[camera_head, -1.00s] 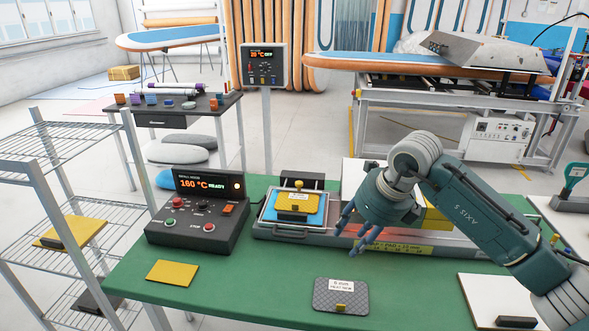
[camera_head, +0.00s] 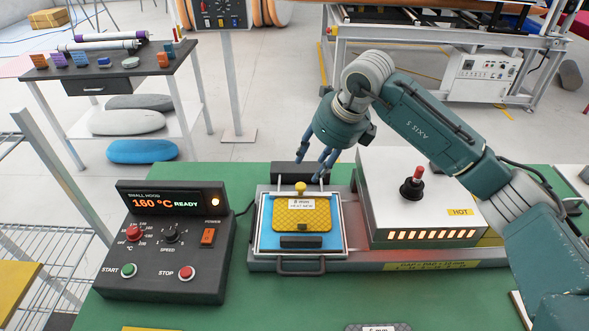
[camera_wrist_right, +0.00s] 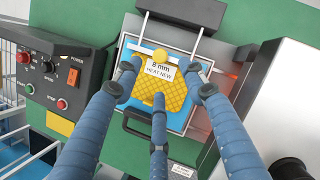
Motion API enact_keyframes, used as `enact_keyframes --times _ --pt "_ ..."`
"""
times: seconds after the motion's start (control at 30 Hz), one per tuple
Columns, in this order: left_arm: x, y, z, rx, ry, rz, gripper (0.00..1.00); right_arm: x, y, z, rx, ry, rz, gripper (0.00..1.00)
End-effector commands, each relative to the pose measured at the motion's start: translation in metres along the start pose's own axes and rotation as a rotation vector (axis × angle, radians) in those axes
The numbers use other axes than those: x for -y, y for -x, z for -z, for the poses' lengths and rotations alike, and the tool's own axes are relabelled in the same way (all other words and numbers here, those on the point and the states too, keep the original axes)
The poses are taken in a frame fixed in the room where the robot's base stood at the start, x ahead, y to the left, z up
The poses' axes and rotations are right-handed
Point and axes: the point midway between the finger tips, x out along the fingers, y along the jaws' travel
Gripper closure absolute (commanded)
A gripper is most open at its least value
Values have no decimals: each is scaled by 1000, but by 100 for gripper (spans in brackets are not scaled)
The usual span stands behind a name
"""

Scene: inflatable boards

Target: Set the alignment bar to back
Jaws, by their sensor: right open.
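A thin pale bar with a yellow knob (camera_head: 300,187), which looks like the alignment bar, crosses the tray near its back edge. The knob also shows in the right wrist view (camera_wrist_right: 160,55). Two rods run from the bar's area back to a dark block (camera_head: 290,172). A yellow pad (camera_head: 287,213) labelled 8 mm lies in front of the bar on a blue sheet in the tray (camera_head: 256,258). My right gripper (camera_head: 318,168) is open and empty above the tray's back right part. In the wrist view its fingers spread around the knob's line of sight; no contact is visible. My left gripper is out of view.
A hot white unit (camera_head: 400,190) with a black-and-red knob stands right of the tray. A control box (camera_head: 165,245) reading 160 °C READY stands left.

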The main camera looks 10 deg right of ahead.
Motion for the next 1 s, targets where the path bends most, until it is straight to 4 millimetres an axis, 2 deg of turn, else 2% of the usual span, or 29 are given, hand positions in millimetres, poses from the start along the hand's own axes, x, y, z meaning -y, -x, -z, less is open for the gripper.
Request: enact_keyframes --times 0.1,0.27,0.47,0.6,0.73,1.0 --pt "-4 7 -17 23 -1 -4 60 -2 -14 0 -5 -1 -5 58" --pt "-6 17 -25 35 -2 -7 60 -2 -43 0 -5 -1 -4 58" --pt "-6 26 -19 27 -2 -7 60 -2 -79 0 -3 0 -3 58" --pt "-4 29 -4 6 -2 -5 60 -1 -96 0 -2 -1 -2 58" --pt "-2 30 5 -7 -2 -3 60 -1 -103 0 0 0 -1 58" --pt "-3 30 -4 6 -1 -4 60 -1 -105 0 0 0 -1 58"
